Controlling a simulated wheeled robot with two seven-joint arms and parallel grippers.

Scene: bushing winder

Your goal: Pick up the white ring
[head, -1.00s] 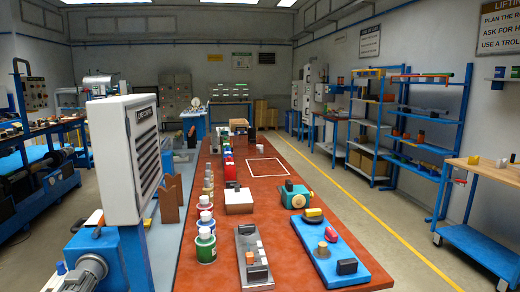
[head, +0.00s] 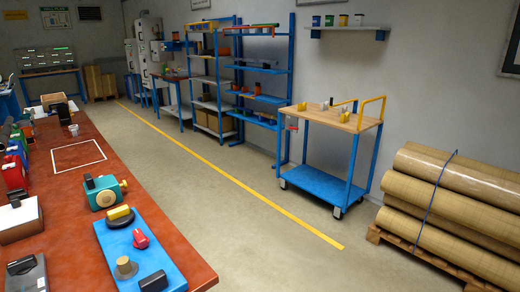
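No thing that I can clearly make out as a white ring shows in the head view. A small pale item (head: 325,104) stands on the wooden top of the blue trolley (head: 325,187), among small yellow pieces (head: 344,117); it is too small to tell its shape. A small white cup-like item (head: 73,130) stands on the red table (head: 130,205) near the white square outline. Neither of my grippers is in view.
A blue board (head: 110,242) with a black disc, a red knob and other parts lies on the table near a teal device (head: 104,191). Blue shelves (head: 262,75) stand along the wall. Large brown rolls (head: 455,205) lie on a pallet at right. The grey floor between is clear.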

